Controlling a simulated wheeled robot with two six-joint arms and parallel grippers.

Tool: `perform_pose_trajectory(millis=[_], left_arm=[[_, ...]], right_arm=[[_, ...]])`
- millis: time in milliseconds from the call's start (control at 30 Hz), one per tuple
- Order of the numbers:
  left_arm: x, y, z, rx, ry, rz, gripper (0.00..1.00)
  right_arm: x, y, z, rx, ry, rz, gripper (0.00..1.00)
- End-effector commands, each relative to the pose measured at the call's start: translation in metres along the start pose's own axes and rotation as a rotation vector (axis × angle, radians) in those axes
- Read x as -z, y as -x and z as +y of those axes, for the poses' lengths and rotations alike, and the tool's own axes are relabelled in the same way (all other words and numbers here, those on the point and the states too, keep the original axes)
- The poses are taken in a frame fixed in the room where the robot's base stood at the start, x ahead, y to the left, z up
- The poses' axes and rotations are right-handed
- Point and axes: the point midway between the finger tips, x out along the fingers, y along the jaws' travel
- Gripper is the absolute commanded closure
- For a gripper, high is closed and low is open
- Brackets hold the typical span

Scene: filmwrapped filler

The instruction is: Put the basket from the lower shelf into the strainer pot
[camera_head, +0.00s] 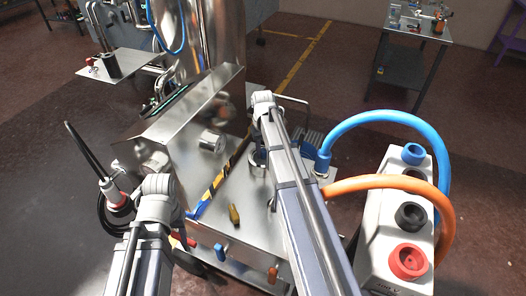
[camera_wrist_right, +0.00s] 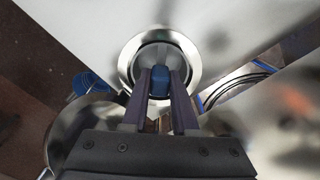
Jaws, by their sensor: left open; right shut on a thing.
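In the right wrist view my right gripper (camera_wrist_right: 161,76) is shut on a blue handle (camera_wrist_right: 160,90) that seems to belong to the basket (camera_wrist_right: 157,50), a grey round piece. The basket lies within a shiny round metal rim (camera_wrist_right: 128,66), which looks like the strainer pot; how deep it sits I cannot tell. A small dark and metal cylinder (camera_head: 258,158) shows beside that arm. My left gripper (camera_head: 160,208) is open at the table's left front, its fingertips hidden.
The steel table (camera_head: 238,190) carries a striped strip (camera_head: 212,186) and a small yellow-brown piece (camera_head: 234,214). A blue hose (camera_head: 385,118) and an orange hose (camera_head: 375,182) loop to a white box (camera_head: 392,240) at right. A tall steel housing (camera_head: 190,110) stands behind left.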

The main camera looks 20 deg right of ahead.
Motion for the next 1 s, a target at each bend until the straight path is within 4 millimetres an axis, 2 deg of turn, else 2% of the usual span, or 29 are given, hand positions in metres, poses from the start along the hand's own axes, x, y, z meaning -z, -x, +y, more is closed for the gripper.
perform_pose_trajectory(millis=[100, 133, 433, 767, 1000], left_arm=[[0.0, -0.001, 0.0, 0.0, 0.0, 0.0, 0.5], [0.0, -0.001, 0.0, 0.0, 0.0, 0.0, 0.5], [0.0, -0.001, 0.0, 0.0, 0.0, 0.0, 0.5], [0.0, 0.002, 0.0, 0.0, 0.0, 0.0, 0.5], [-0.001, 0.019, -0.002, 0.0, 0.0, 0.0, 0.5]], right_arm=[[-0.001, -0.001, 0.0, 0.001, 0.0, -0.002, 1.0], [-0.001, -0.001, -0.001, 0.001, 0.0, -0.002, 0.71], [-0.001, -0.001, 0.0, 0.001, 0.0, -0.001, 0.38], [-0.001, 0.002, 0.0, 0.001, 0.0, -0.001, 0.38], [-0.001, 0.019, 0.0, 0.001, 0.0, -0.001, 0.38]])
